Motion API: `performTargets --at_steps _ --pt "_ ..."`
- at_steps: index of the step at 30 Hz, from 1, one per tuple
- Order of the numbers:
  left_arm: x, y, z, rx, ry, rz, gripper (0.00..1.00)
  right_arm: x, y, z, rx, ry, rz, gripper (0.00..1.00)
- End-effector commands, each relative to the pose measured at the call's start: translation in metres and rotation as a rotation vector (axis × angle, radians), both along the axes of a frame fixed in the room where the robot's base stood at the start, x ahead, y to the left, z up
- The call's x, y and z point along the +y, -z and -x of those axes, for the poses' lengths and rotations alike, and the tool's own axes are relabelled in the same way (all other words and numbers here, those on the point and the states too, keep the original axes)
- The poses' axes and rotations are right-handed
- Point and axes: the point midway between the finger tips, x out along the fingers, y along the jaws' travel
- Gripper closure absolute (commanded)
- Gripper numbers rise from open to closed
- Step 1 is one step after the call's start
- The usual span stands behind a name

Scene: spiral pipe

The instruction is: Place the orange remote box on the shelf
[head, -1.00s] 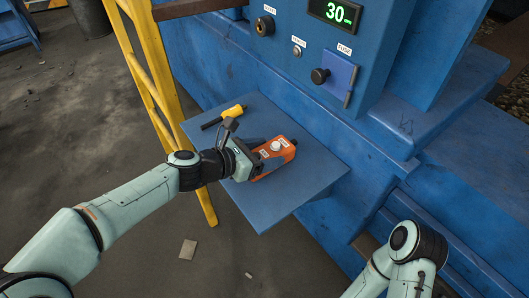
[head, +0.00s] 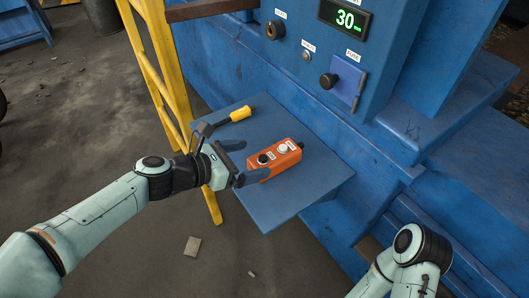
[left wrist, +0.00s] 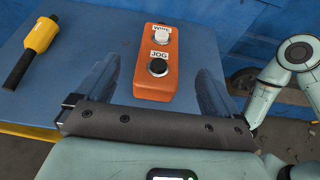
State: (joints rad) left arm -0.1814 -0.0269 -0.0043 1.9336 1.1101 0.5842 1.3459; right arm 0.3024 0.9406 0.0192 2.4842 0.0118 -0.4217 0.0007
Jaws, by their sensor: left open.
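The orange remote box (head: 275,160) lies on the blue shelf (head: 290,205) that juts from the blue machine. It has a black button and a white button; in the left wrist view the box (left wrist: 155,82) shows labels reading JOG and WIRE.
A yellow-and-black screwdriver-like tool (head: 236,116) lies at the shelf's back left. A yellow ladder (head: 165,75) stands left of the shelf. The blue control panel (head: 320,65) with knobs and a display rises behind. The shelf's front right is clear.

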Motion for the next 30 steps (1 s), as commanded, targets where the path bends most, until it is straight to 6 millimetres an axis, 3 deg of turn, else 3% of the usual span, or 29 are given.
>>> performTargets --at_steps 3,9,30 --pt "0.018 -0.010 0.012 0.000 -0.004 0.000 0.04 0.000 -0.004 0.001 0.004 0.000 0.000 1.00" --pt "0.032 -0.016 0.023 0.001 0.000 0.000 0.04 0.000 -0.006 0.002 0.009 -0.002 -0.001 1.00" --pt "0.034 -0.017 0.025 0.001 0.000 0.000 0.04 0.000 -0.006 0.003 0.010 -0.002 -0.002 1.00"
